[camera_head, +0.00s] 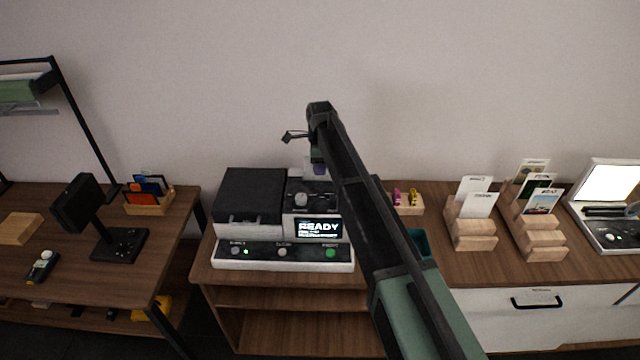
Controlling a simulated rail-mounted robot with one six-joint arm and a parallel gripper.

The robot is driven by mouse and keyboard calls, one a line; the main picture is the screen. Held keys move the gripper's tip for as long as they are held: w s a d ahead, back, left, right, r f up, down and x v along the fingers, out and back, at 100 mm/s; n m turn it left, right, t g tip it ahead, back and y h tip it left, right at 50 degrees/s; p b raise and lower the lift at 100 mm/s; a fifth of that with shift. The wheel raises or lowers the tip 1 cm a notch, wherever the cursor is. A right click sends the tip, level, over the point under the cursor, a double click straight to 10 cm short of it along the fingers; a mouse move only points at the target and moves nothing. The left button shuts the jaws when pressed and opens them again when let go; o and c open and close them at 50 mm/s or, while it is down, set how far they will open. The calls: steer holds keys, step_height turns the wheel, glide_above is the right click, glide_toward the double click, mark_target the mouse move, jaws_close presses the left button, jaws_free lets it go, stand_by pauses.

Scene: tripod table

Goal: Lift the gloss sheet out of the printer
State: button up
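The printer (250,195) stands on the wooden cabinet, with a black lid on its left part. Its lit screen (318,228) reads READY, and its white front strip has small round buttons. My arm reaches in from the lower right, and its end bends down over the printer's right part. My gripper (318,170) is small and dark there, partly behind my own arm, so its fingers cannot be made out. A small pale patch shows at it; I cannot tell whether this is a sheet. I cannot make out the gloss sheet for certain.
Wooden card racks (470,232) with upright cards stand to the right, near an open white case (605,205). A small tray (408,205) with pink and yellow items and a teal container (419,242) sit beside my arm. A separate left table (70,265) holds a black stand (118,245).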

steer(key=shift+r, duration=0.1)
jaws_close()
